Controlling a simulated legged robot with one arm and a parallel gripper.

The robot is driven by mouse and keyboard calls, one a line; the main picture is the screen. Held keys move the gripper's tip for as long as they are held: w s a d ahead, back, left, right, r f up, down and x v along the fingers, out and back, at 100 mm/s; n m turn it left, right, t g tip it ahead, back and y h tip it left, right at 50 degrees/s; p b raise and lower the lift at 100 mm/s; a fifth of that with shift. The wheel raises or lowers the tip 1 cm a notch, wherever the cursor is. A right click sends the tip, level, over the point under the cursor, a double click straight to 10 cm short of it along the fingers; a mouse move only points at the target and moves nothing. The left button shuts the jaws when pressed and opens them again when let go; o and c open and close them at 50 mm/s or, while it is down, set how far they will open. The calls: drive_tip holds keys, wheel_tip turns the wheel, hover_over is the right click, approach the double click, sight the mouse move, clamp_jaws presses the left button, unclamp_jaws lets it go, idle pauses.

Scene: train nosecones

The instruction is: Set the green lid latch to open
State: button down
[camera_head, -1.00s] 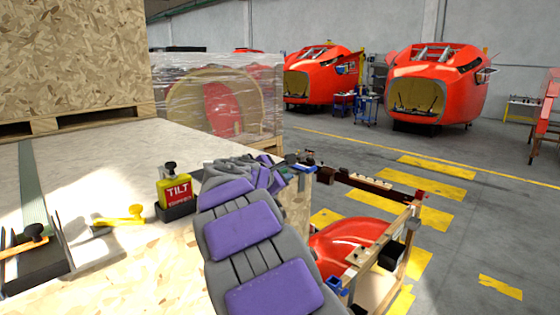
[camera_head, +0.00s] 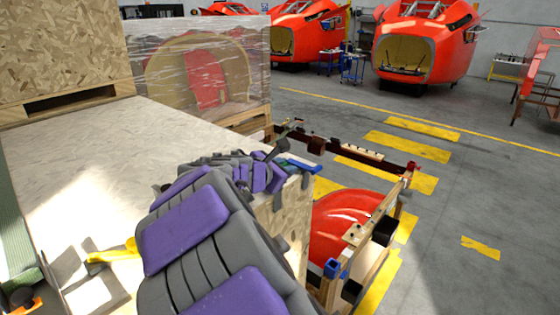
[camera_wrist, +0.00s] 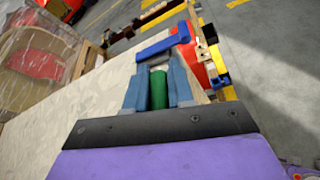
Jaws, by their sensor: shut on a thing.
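My gripper (camera_wrist: 158,78) is in the wrist view, with blue-grey fingers on both sides of a green cylindrical piece (camera_wrist: 158,92). It is shut on this piece, which looks like the green lid latch. A blue bar (camera_wrist: 164,45) crosses just beyond the fingertips; whether it joins the green piece I cannot tell. In the head view my purple and grey arm reaches over the table to its far right corner. A blue part (camera_head: 303,168) shows there beside the gripper end. The green piece itself is hard to make out in the head view, and the latch's setting cannot be read.
A wooden frame (camera_head: 365,235) around a red shell (camera_head: 340,222) stands right of the table. A wrapped crate (camera_head: 205,75) stands behind.

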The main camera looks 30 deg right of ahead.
drive_tip(key=shift+f, duration=0.15)
drive_tip(key=c, duration=1.1)
unclamp_jaws()
drive_tip(key=shift+w, duration=0.15)
drive_tip(key=shift+o, duration=0.2)
